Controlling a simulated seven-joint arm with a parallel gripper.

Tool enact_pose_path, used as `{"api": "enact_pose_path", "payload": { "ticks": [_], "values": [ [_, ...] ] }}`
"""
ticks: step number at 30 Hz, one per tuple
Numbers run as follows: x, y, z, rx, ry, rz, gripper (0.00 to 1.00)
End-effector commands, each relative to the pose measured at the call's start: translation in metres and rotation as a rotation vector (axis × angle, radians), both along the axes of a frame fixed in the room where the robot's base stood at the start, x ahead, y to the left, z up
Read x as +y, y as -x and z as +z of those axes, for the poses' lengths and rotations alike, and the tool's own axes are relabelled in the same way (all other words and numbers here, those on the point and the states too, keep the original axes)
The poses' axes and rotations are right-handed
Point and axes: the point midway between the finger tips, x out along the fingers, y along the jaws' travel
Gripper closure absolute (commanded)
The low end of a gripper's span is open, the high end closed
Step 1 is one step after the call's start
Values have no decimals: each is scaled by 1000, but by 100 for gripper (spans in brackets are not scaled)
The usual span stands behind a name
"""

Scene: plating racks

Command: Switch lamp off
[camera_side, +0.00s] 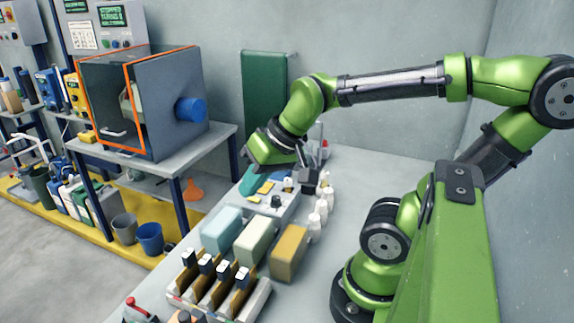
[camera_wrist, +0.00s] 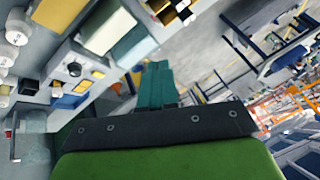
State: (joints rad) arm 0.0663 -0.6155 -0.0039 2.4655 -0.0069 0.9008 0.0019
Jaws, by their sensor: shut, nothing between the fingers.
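My gripper is shut and empty in the wrist view (camera_wrist: 158,85), its dark teal fingers together beyond the green hand. In the side view the green hand hangs over the back part of the bench, close above a grey panel (camera_side: 287,214).
Pale blue (camera_side: 221,230), pale green (camera_side: 254,241) and yellow (camera_side: 289,252) blocks stand in front of the panel. White bottles (camera_side: 320,213) stand on its right. An orange-edged cabinet (camera_side: 178,85) stands on a table left.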

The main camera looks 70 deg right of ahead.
Motion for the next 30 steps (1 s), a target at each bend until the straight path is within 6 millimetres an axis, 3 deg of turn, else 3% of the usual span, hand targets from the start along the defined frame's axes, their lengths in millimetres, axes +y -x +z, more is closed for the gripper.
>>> {"api": "enact_pose_path", "payload": {
  "ticks": [6,17,20,25,30],
  "values": [
    [17,15,17,-97,0,62,100],
    [17,15,18,-98,1,62,100],
    [10,12,10,-63,1,36,100],
    [-14,-12,3,25,31,-15,100],
    [-52,-45,-3,137,174,154,100]
  ]
}}
